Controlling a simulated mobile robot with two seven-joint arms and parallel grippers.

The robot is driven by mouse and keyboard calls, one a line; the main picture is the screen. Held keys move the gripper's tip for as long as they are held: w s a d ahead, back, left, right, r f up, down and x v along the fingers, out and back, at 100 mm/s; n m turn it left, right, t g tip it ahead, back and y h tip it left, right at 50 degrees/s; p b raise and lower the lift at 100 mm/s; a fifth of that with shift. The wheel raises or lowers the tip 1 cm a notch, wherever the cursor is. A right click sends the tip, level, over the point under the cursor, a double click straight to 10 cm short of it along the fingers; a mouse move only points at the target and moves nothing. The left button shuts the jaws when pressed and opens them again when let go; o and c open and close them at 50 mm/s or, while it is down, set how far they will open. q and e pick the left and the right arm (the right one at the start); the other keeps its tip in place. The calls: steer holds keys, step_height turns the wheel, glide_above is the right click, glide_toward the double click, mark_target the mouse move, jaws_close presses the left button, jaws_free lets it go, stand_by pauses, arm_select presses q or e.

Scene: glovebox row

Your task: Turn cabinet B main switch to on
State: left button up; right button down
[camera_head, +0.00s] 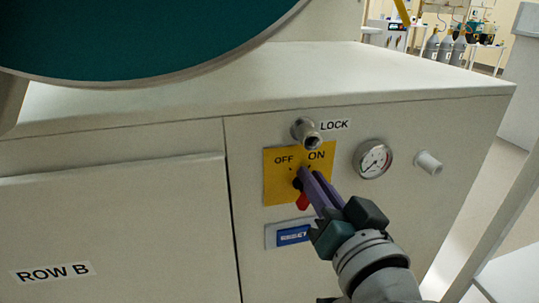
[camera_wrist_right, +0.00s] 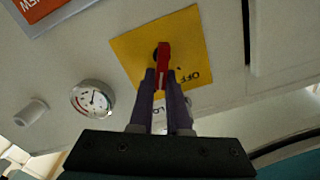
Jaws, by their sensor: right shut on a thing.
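The main switch is a red handle on a black hub, mounted on a yellow plate (camera_head: 283,157) marked OFF and ON. Only the lower red end of the handle (camera_head: 302,202) shows in the head view, beside my fingers. My right gripper (camera_head: 306,178) reaches up to the plate from the lower right, its purple fingers covering much of the switch. In the right wrist view the red handle (camera_wrist_right: 164,52) lies between the two fingers (camera_wrist_right: 162,74), which are shut on it. The handle's exact setting is hard to tell. My left gripper is out of view.
A gauge (camera_head: 373,158) and a pale stub (camera_head: 428,163) are to the right. The cabinet front reads ROW B.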

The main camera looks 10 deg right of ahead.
steer(key=shift+f+m, duration=0.1)
steer(key=shift+m, duration=0.4)
steer(key=c, duration=0.9)
jaws_free()
steer(key=shift+s, duration=0.15)
steer(key=s+p, duration=0.1)
steer(key=s, duration=0.5)
steer(key=s+p, duration=0.1)
steer(key=s, duration=0.2)
steer(key=shift+s+d+p, duration=0.25)
steer(key=shift+s+p, duration=0.1)
